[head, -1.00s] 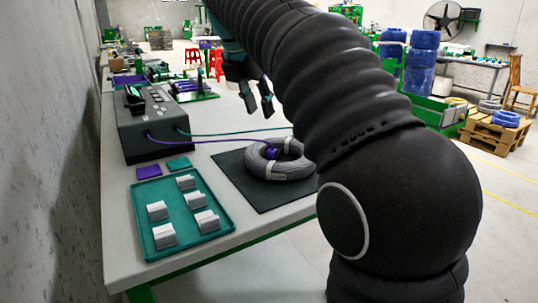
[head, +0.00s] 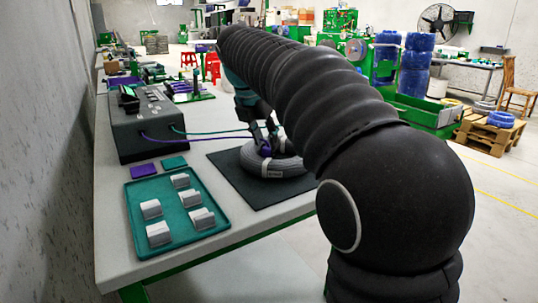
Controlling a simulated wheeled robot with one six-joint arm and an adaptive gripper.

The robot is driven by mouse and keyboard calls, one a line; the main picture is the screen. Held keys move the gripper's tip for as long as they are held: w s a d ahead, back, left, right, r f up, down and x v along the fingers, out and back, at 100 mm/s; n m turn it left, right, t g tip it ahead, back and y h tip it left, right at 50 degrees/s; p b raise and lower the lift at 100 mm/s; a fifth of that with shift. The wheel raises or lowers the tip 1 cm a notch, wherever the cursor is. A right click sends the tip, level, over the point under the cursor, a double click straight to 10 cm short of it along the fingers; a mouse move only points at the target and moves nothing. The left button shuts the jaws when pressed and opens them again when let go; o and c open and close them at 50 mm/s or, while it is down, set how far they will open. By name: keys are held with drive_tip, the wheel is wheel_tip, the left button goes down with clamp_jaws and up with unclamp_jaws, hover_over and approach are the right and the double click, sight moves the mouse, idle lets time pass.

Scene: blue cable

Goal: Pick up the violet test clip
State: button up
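The violet test clip (head: 265,153) is on the inner left side of the grey cable coil (head: 285,168), at the end of a violet lead (head: 195,140). My gripper (head: 266,146) reaches down to the coil, with its dark fingers right at the clip. The fingers show a gap between them higher up. Their tips are small and dark against the clip, so I cannot tell whether they touch or hold it. The coil lies on a black mat (head: 237,187).
A dark test box (head: 150,135) stands at the left, with a teal lead (head: 210,130) also running from it. A teal tray (head: 138,205) with several white blocks is in front. Violet (head: 144,170) and teal (head: 174,162) squares lie behind it.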

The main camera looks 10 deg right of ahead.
sight(266, 152)
drive_tip(key=shift+x, duration=1.3)
drive_tip(key=c, duration=0.5)
drive_tip(key=shift+o, duration=0.2)
